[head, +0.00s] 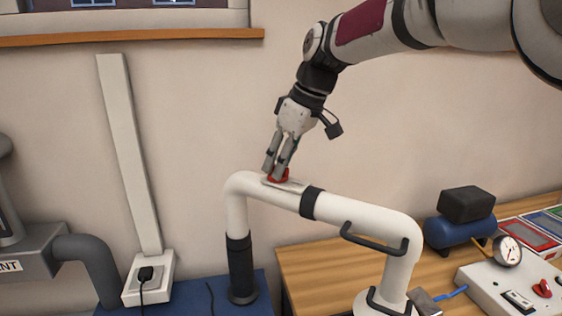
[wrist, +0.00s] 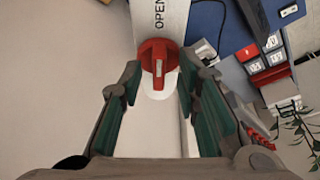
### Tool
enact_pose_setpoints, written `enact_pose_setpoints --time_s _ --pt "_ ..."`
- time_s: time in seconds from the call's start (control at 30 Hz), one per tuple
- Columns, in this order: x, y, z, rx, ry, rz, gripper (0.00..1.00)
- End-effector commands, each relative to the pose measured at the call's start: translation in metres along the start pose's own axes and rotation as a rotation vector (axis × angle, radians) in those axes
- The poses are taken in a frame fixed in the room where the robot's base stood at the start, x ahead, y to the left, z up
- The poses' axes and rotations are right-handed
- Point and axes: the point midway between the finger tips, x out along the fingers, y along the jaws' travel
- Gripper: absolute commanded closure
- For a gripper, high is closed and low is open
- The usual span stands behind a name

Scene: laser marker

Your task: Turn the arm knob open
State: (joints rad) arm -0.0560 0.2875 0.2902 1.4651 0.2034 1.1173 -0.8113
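The red arm knob (head: 279,177) sits on a white plate on top of the white pipe-shaped arm (head: 345,208). In the wrist view the knob (wrist: 158,60) is a red disc with a raised bar that bears a pale mark. The word OPEN is printed on the plate (wrist: 177,18) beyond it. My gripper (head: 272,172) points down at the knob, its fingertips close to it. In the wrist view my gripper (wrist: 160,78) is open, with one green-padded finger on each side of the knob's line. I cannot tell whether a finger touches the knob.
A wooden table (head: 310,265) stands at the right with a blue tank (head: 450,232), a gauge (head: 508,250) and a white control box (head: 505,288). A black handle (head: 370,240) is on the arm's side. A wall outlet (head: 148,278) is at the left.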

Motion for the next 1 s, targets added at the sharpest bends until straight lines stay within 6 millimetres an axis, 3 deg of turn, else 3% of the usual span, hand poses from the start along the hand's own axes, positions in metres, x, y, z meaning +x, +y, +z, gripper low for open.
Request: enact_pose_setpoints --time_s 0.17,0.6,0.8,1.0 --pt "-0.019 0.001 -0.001 0.000 0.003 0.004 0.70" --pt "-0.101 0.000 -0.001 -0.001 0.002 0.002 0.70" --pt "-0.117 0.000 0.000 0.000 0.001 0.000 0.70" --pt "-0.119 0.000 0.000 0.000 0.000 -0.001 0.70"
